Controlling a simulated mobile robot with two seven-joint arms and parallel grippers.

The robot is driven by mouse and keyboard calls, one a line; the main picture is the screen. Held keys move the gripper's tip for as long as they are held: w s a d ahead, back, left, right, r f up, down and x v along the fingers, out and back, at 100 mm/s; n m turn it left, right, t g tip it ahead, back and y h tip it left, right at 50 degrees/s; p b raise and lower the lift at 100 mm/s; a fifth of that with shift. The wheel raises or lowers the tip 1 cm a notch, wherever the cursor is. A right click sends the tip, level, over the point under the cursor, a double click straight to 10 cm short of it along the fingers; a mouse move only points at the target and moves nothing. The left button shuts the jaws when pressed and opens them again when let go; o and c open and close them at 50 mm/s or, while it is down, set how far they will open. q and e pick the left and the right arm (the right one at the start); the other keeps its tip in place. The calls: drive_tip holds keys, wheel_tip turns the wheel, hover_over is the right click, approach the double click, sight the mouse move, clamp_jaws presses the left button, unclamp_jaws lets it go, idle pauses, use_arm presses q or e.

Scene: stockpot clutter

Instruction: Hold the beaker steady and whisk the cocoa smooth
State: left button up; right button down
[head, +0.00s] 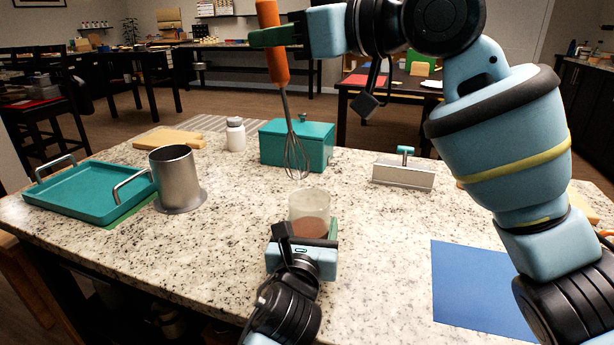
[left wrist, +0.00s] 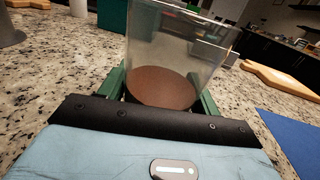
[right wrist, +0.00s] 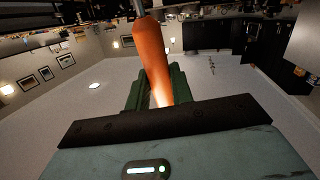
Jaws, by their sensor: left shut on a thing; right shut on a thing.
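A clear beaker (head: 309,205) with brown cocoa (head: 310,227) in its lower part stands upright on the granite counter. My left gripper (head: 318,238) is shut around it, its green fingers on both sides of the beaker (left wrist: 178,50) in the left wrist view, which also shows the cocoa (left wrist: 162,88). My right gripper (head: 272,37) is shut on the orange handle of the whisk (head: 296,152). The whisk hangs almost upright with its wire head above the beaker, apart from it. The right wrist view shows the orange whisk handle (right wrist: 153,55) between the green fingers.
A teal tray (head: 92,216) and a metal pot (head: 173,172) stand at left. A teal box (head: 288,150), a white bottle (head: 235,136) and a wooden board (head: 168,139) are behind. A grey box with a teal handle (head: 403,174) and a blue mat (head: 478,290) are at right.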

use_arm(q)
drive_tip(key=o, duration=1.3)
drive_tip(key=shift+c, duration=0.2)
drive_tip(key=s, duration=0.4)
drive_tip(key=s+a, duration=0.1)
drive_tip(key=s, duration=0.3)
drive_tip(key=s+a, duration=0.1)
drive_tip(key=s, duration=0.2)
drive_tip(key=shift+s, duration=0.4)
